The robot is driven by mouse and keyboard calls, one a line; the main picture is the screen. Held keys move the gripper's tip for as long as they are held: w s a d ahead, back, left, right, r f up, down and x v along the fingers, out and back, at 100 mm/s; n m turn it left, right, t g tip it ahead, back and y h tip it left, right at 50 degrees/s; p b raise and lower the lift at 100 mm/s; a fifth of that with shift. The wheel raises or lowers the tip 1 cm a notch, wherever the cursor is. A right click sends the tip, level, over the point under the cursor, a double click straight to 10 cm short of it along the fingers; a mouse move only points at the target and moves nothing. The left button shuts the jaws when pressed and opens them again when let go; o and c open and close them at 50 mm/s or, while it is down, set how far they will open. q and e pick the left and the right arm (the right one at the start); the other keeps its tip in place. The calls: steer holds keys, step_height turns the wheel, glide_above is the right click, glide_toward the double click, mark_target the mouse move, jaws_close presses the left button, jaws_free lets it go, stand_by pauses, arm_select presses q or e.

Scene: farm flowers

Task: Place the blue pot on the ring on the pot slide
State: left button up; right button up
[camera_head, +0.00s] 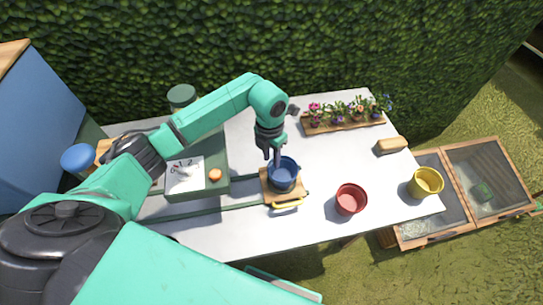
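The blue pot (284,181) stands upright over the wooden pot slide (271,196), which has a yellow handle (288,204) at its front. The ring on the slide is hidden, and I cannot tell whether the pot's base rests on it. My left gripper (275,160) points down at the pot's back left rim. Its fingertips are too small and covered to show whether they grip the rim. My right gripper is not in view.
A red pot (350,200) and a yellow pot (425,183) stand to the right. A flower tray (343,124) lies at the back, with a tan block (391,145) nearby. A green box (198,190) with an orange knob (215,175) is left of the slide.

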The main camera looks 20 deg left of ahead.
arm_select(q)
steer(key=shift+r, duration=0.1)
step_height(320, 180, up, 12)
steer(key=b, duration=0.3)
steer(key=shift+a+b, duration=0.2)
steer(key=shift+b, duration=0.15)
steer(key=shift+w, duration=0.1)
